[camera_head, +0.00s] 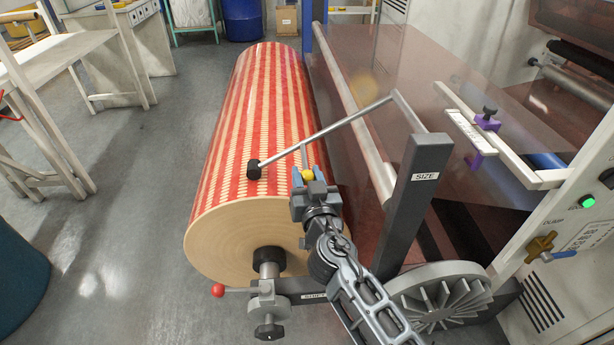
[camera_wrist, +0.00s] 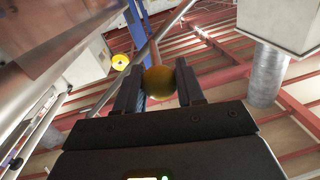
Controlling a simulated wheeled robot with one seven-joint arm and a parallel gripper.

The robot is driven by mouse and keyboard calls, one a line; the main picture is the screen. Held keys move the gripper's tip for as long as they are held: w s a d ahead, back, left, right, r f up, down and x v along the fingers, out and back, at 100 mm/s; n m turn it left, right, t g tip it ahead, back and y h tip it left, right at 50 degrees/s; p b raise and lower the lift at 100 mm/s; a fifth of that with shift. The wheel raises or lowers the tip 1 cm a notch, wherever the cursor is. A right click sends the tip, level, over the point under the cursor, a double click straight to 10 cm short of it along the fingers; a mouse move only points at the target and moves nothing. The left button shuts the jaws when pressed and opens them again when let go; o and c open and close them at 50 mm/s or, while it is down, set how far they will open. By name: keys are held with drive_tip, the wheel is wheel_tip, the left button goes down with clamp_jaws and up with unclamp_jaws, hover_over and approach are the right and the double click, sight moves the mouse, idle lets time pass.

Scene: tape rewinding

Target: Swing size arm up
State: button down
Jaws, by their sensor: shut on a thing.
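The size arm (camera_head: 345,122) is a thin grey rod above the patterned roll. It runs from a bracket by the dark post labelled SIZE (camera_head: 412,195) to a black tip (camera_head: 254,169) at its lower left end. A short stem with a yellow knob (camera_head: 308,174) hangs from the rod. My gripper (camera_head: 308,180) is shut on the yellow knob. In the wrist view the knob (camera_wrist: 160,82) sits between the two fingers, and the rod (camera_wrist: 148,50) crosses beyond it. Whether the black tip touches the roll I cannot tell.
The large red and cream roll (camera_head: 262,110) lies under the rod. A tinted sheet (camera_head: 400,80) and a metal roller (camera_head: 355,110) are to the right. A spoked wheel (camera_head: 435,295) and red-tipped lever (camera_head: 219,290) are near the front.

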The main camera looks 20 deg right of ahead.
drive_tip(key=shift+a+r, duration=0.25)
drive_tip(key=shift+r, duration=0.15)
wheel_tip(320, 180, up, 21)
drive_tip(key=a+m+b, duration=0.1)
drive_tip(key=m+b, duration=0.5)
drive_tip(key=m, duration=0.4)
drive_tip(key=shift+w+f+m+t+h, duration=0.2)
drive_tip(key=shift+m+t+h, duration=0.1)
drive_tip(key=shift+t+h, duration=0.1)
drive_tip(key=shift+r, duration=0.15)
drive_tip(key=c, duration=0.9)
unclamp_jaws()
drive_tip(key=shift+c, duration=0.2)
drive_tip(key=shift+o, duration=1)
